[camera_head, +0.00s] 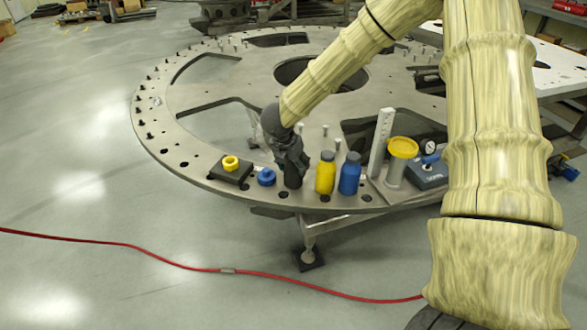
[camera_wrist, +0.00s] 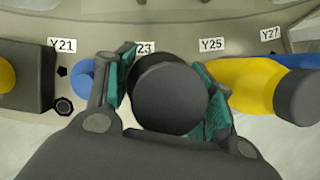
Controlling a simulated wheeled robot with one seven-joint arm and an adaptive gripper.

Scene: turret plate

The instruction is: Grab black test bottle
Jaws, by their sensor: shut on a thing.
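The black test bottle (camera_head: 292,180) stands upright near the front rim of the round metal plate, between a blue ring-like piece and a yellow bottle. My gripper (camera_head: 289,160) comes down on it from above and hides its upper part. In the wrist view the round dark top of the black test bottle (camera_wrist: 178,98) sits between the two teal-padded fingers of my gripper (camera_wrist: 172,95). The fingers are shut on it, one on each side. The label behind it is partly covered and reads "23".
A yellow bottle (camera_head: 325,175) and a blue bottle (camera_head: 349,176) stand close on the right. A blue piece (camera_head: 266,177) and a black block with a yellow ring (camera_head: 231,167) are on the left. A yellow-topped stand (camera_head: 402,148) is further right. The turret plate (camera_head: 165,125) has openings.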

